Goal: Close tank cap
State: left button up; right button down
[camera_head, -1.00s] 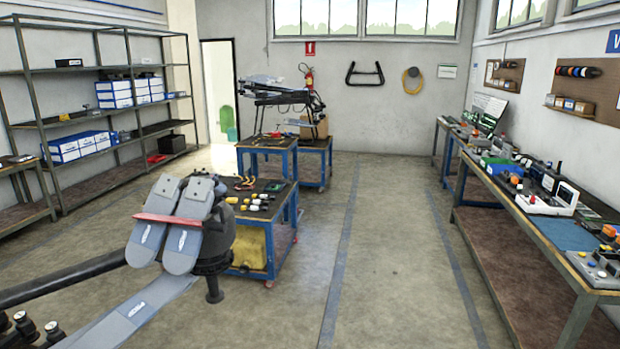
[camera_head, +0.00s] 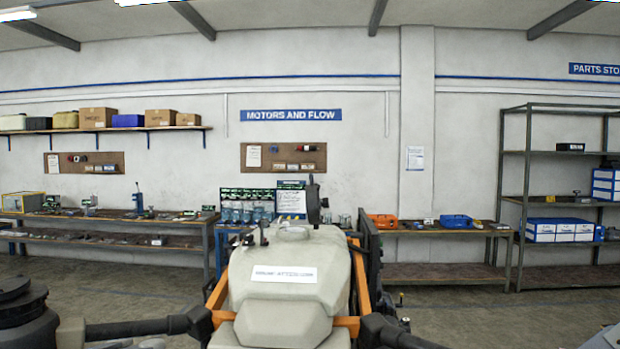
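The pale beige spray tank (camera_head: 288,262) of the drone stands upright in the middle foreground, with a white label on its front. A round, light filler neck (camera_head: 295,232) shows on its top. A dark upright piece (camera_head: 313,203), which looks like the tank cap standing open on edge, rises just behind and right of the neck. It does not cover the neck. The inside of the neck cannot be seen from this angle. Neither of my grippers is in view.
Orange frame bars (camera_head: 217,293) flank the tank. Black drone arms (camera_head: 140,327) reach out on both sides, with a dark motor (camera_head: 25,318) at the lower left. A workbench (camera_head: 110,214) and a metal shelf (camera_head: 517,200) stand along the far wall, with open floor before them.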

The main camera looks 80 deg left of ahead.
aim_at(314, 198)
jog(key=u, duration=1.8)
